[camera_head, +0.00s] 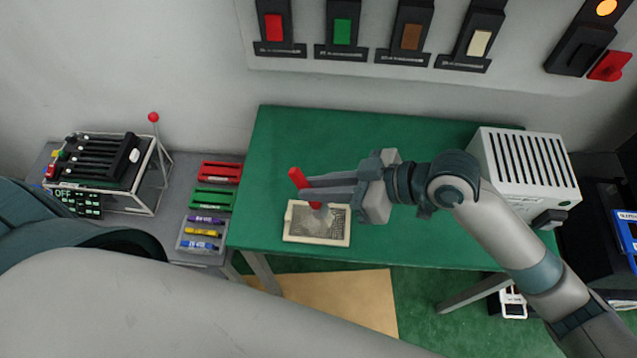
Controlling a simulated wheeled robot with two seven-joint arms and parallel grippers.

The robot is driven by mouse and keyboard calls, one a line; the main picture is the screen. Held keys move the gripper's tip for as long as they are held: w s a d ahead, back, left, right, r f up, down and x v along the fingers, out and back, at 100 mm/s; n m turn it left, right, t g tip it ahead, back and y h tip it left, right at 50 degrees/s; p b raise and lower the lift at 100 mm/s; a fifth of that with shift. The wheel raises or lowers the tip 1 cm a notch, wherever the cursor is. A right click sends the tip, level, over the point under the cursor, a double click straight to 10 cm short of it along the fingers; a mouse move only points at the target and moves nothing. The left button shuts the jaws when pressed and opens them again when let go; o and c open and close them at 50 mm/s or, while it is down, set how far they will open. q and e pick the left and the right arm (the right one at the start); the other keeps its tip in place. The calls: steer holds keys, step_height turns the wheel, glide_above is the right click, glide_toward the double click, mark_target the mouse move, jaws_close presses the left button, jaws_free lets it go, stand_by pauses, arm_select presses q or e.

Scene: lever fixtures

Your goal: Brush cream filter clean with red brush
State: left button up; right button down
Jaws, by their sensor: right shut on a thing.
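The cream filter (293,232) lies flat on the green table, a cream frame around a grey mesh with a paler patch in its middle. My right gripper (312,190) comes in from the right over the filter's far edge. It is shut on the red brush (297,177). The brush's red handle sticks up past the fingers, and its lower end points down over the mesh. Whether the bristles touch the mesh is hard to tell. My left gripper is out of view; only my left arm shows at the lower left.
A white vented box (530,168) stands at the table's right end. The green table (300,135) is clear behind the filter. To the left, a grey bench holds a lever fixture (105,168), red and green racks (219,173) and a marker tray (201,245). Switch panels hang on the wall.

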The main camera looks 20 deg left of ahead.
steer(key=shift+f, duration=0.15)
step_height(320, 180, down, 5)
steer(key=b, duration=0.4)
steer(key=shift+b, duration=0.3)
steer(key=shift+w, duration=0.15)
